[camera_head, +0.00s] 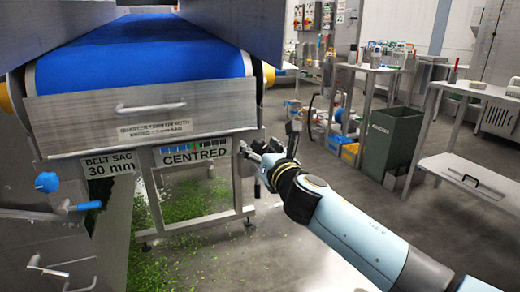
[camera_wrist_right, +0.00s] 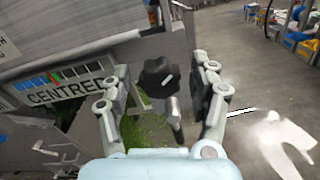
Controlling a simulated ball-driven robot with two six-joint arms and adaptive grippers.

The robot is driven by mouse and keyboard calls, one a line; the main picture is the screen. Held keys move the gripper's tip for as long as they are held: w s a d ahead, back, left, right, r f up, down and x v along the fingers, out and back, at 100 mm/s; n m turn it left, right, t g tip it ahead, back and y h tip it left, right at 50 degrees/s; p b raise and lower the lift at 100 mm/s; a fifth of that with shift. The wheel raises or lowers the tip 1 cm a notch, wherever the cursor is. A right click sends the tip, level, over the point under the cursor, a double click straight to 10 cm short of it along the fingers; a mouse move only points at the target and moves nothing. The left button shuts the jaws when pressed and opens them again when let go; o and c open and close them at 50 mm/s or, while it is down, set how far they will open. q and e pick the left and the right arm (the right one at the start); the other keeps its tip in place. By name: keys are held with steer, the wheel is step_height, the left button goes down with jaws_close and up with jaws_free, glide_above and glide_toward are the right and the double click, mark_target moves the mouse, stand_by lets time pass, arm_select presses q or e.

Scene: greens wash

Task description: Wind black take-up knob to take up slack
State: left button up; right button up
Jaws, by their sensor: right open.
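The black take-up knob (camera_wrist_right: 158,77) is a lobed dark knob with a small white mark, on the side of the conveyor frame. In the right wrist view it sits between the two fingers of my right gripper (camera_wrist_right: 162,88), with gaps on both sides. In the head view my right gripper (camera_head: 268,146) is beside the frame's right corner and largely hides the knob. The gripper is open and empty. A sign reads BELT SAG 30 mm (camera_head: 109,165), and the tracking sign reads CENTRED (camera_head: 193,153). The blue belt (camera_head: 140,58) lies above. My left gripper is out of view.
A blue knob (camera_head: 47,182) and a blue-handled lever (camera_head: 85,206) are on the left. Green scraps (camera_head: 190,203) litter the floor under the conveyor. A grey-green bin (camera_head: 391,143) and tables stand at the right, with open floor between.

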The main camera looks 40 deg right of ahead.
steer(key=shift+c, duration=0.4)
steer(key=c, duration=1.1)
steer(key=shift+m, duration=0.3)
